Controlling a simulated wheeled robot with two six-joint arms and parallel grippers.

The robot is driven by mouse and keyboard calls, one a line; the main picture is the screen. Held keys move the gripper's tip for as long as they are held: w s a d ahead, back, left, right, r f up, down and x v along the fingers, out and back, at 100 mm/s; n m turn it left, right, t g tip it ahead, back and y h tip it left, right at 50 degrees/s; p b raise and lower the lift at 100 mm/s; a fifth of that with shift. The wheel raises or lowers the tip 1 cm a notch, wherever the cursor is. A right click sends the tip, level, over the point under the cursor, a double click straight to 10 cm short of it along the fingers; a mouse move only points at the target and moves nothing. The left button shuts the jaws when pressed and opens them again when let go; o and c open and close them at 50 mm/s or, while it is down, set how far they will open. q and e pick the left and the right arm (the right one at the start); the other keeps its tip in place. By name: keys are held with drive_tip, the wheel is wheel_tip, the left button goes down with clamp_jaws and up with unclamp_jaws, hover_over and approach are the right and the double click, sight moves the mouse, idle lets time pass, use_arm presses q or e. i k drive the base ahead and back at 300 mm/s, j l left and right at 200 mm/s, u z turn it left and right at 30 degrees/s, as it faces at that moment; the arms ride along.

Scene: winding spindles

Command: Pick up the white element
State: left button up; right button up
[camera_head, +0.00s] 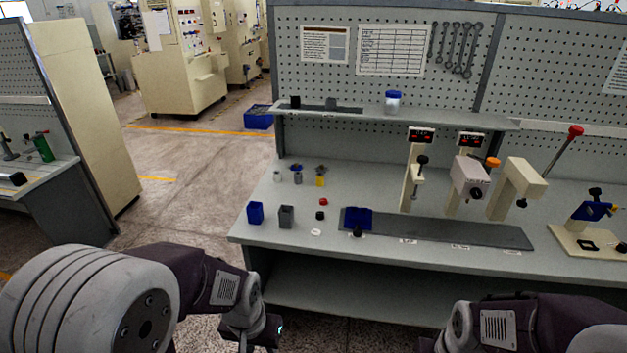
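A small flat white piece (316,232) lies near the front edge of the workbench (265,230). A small whitish cylinder (277,176) stands further back on the left. I cannot tell which of the two is the white element. My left arm comes in at the lower left and my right arm at the lower right, both below the bench front. The fingers of both grippers are not visible, and neither arm touches anything on the bench.
Blue (255,213) and grey (286,216) bins stand left of the white piece. Red (323,202) and black (320,215) parts lie behind it. A dark mat (450,231) with a blue fixture (357,217) lies to the right, before the presses (471,180).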

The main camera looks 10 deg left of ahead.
sight(276, 174)
drive_tip(key=i+j+z, duration=0.3)
drive_tip(key=j, duration=0.5)
drive_tip(key=i+j+z, duration=0.15)
drive_tip(key=j+z, duration=0.15)
drive_tip(key=j, duration=0.5)
drive_tip(key=i+j+z, duration=0.1)
drive_tip(key=j+z, duration=0.15)
drive_tip(key=j, duration=0.6)
drive_tip(key=j+z, duration=0.3)
drive_tip(key=j, duration=0.55)
drive_tip(key=j+z, duration=0.3)
drive_tip(key=j, duration=0.6)
drive_tip(key=k+j+z, duration=0.3)
drive_tip(key=j, duration=0.5)
drive_tip(key=i+j, duration=0.45)
drive_tip(key=i+l+z, duration=0.05)
